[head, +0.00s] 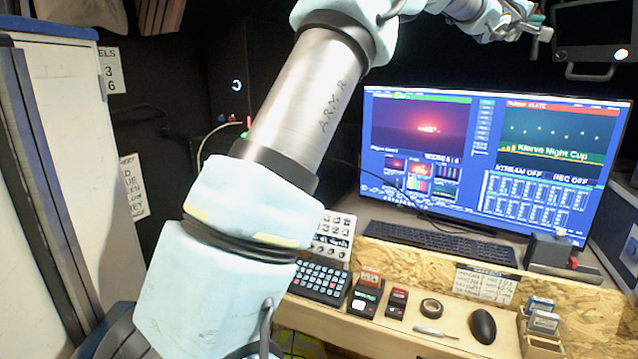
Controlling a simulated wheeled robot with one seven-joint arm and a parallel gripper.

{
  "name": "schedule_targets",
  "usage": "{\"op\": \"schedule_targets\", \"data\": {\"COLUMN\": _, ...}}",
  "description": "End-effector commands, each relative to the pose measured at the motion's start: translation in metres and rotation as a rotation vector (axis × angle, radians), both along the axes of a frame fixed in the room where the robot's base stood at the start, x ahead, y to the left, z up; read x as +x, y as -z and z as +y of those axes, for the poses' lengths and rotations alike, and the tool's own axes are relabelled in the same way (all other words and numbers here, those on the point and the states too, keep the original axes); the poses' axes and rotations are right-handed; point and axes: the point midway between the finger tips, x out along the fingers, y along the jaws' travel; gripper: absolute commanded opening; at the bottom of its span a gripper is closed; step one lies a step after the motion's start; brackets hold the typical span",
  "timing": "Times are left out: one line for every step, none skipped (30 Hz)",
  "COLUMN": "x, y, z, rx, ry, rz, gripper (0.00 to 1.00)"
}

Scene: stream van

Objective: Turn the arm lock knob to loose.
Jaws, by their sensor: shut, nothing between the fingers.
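My arm rises from the lower left across the middle of the head view and bends right along the top edge. I cannot pick out the arm lock knob for sure. A small pale piece lies at the fingertips, and I cannot tell whether it is finger or knob. The knob's setting cannot be read.
A large lit monitor (490,165) stands below the gripper, with a keyboard (440,243) before it. A wooden ledge (440,280) and lower shelf hold a mouse (482,326), a tape roll (431,308) and small devices. A pale cabinet (75,150) stands at left.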

Motion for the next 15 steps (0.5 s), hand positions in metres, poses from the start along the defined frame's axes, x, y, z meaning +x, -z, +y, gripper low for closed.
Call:
{"op": "schedule_targets", "data": {"x": 0.0004, "y": -0.0005, "z": 0.0001, "rx": 0.000, "ry": 0.000, "rz": 0.000, "gripper": 0.00}}
{"op": "schedule_targets", "data": {"x": 0.0006, "y": -0.0006, "z": 0.0002, "rx": 0.000, "ry": 0.000, "rz": 0.000, "gripper": 0.00}}
{"op": "schedule_targets", "data": {"x": 0.0008, "y": -0.0007, "z": 0.0003, "rx": 0.000, "ry": 0.000, "rz": 0.000, "gripper": 0.00}}
{"op": "schedule_targets", "data": {"x": 0.0010, "y": -0.0009, "z": 0.0003, "rx": 0.000, "ry": 0.000, "rz": 0.000, "gripper": 0.00}}
{"op": "schedule_targets", "data": {"x": 0.0012, "y": -0.0009, "z": 0.0004, "rx": 0.000, "ry": 0.000, "rz": 0.000, "gripper": 0.00}}
{"op": "schedule_targets", "data": {"x": 0.0015, "y": -0.0010, "z": 0.0005, "rx": 0.000, "ry": 0.000, "rz": 0.000, "gripper": 0.00}}
{"op": "schedule_targets", "data": {"x": 0.0017, "y": -0.0012, "z": 0.0007, "rx": 0.000, "ry": 0.000, "rz": 0.000, "gripper": 0.00}}
{"op": "schedule_targets", "data": {"x": 0.0019, "y": -0.0013, "z": 0.0007, "rx": 0.000, "ry": 0.000, "rz": 0.000, "gripper": 0.00}}
{"op": "schedule_targets", "data": {"x": 0.0021, "y": -0.0014, "z": 0.0008, "rx": 0.000, "ry": 0.000, "rz": 0.000, "gripper": 0.00}}
{"op": "schedule_targets", "data": {"x": 0.0024, "y": -0.0015, "z": 0.0009, "rx": 0.000, "ry": 0.000, "rz": 0.000, "gripper": 0.00}}
{"op": "schedule_targets", "data": {"x": 0.0026, "y": -0.0016, "z": 0.0011, "rx": 0.000, "ry": 0.000, "rz": 0.000, "gripper": 0.00}}
{"op": "schedule_targets", "data": {"x": 0.0030, "y": -0.0018, "z": 0.0012, "rx": 0.000, "ry": -0.001, "rz": 0.000, "gripper": 0.00}}
{"op": "schedule_targets", "data": {"x": 0.0032, "y": -0.0020, "z": 0.0014, "rx": 0.000, "ry": -0.001, "rz": 0.000, "gripper": 0.00}}
{"op": "schedule_targets", "data": {"x": 0.0034, "y": -0.0021, "z": 0.0015, "rx": 0.000, "ry": -0.001, "rz": 0.000, "gripper": 0.00}}
{"op": "schedule_targets", "data": {"x": 0.0037, "y": -0.0023, "z": 0.0016, "rx": 0.000, "ry": -0.001, "rz": 0.000, "gripper": 0.00}}
